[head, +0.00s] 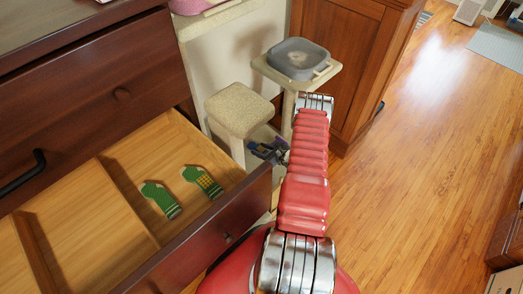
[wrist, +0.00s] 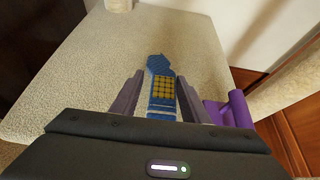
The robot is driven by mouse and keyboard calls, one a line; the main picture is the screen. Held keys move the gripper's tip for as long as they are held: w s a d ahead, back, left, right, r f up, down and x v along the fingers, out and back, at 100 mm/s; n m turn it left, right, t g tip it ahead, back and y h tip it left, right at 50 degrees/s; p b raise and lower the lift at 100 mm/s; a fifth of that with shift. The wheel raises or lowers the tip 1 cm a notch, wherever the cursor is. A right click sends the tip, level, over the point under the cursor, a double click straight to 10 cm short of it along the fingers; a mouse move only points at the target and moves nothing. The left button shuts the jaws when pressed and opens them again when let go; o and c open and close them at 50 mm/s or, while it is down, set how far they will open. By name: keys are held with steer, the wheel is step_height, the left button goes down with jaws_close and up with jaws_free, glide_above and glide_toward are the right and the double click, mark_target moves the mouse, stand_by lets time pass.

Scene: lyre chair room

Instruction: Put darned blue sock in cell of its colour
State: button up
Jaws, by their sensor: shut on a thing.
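The blue sock (wrist: 162,86) has a yellow checked darn patch and pale stripes near one end. It lies lengthwise between the fingers of my gripper (wrist: 160,78) in the wrist view, and the gripper is shut on it. A beige carpeted platform lies behind and below it; I cannot tell if the sock touches it. In the head view my gripper (head: 268,151) is beside the lower carpeted platform (head: 238,108), and the sock cannot be made out there. The open drawer (head: 75,224) has wooden dividers. One cell holds a plain green sock (head: 160,199) and a yellow-patched green sock (head: 203,181).
The drawer's front panel (head: 215,235) stands between my base and the cells. The wooden floor (head: 420,160) at right is clear.

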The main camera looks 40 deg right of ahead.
steer(key=shift+f, duration=0.3)
steer(key=o, duration=1.1)
steer(key=shift+f, duration=0.1)
